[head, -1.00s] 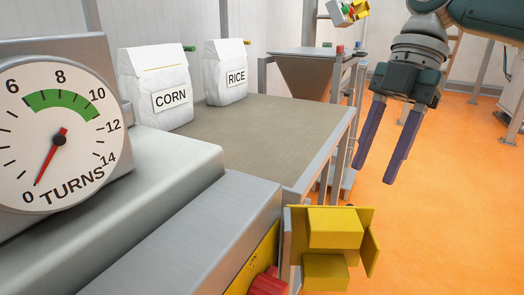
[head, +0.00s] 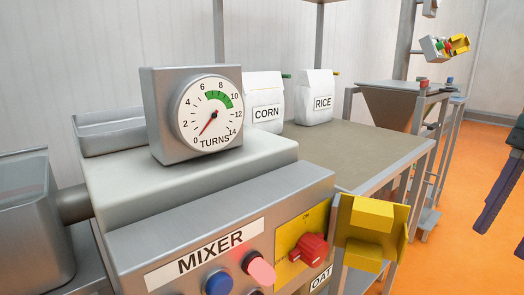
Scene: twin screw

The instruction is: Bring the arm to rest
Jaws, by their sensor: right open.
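My right gripper (head: 503,222) is at the right edge of the head view, partly cut off by the frame. Its two dark purple fingers hang downward over the orange floor. They stand apart with nothing seen between them, clear of the machine and the table. My left gripper is not in view.
The mixer (head: 218,238) has a turns dial (head: 209,111), needle near 0, a blue button (head: 218,283), a glowing pink button (head: 260,270) and a red knob (head: 308,248). A yellow bracket (head: 368,240) juts out at right. Corn (head: 262,90) and rice (head: 315,98) bags stand behind.

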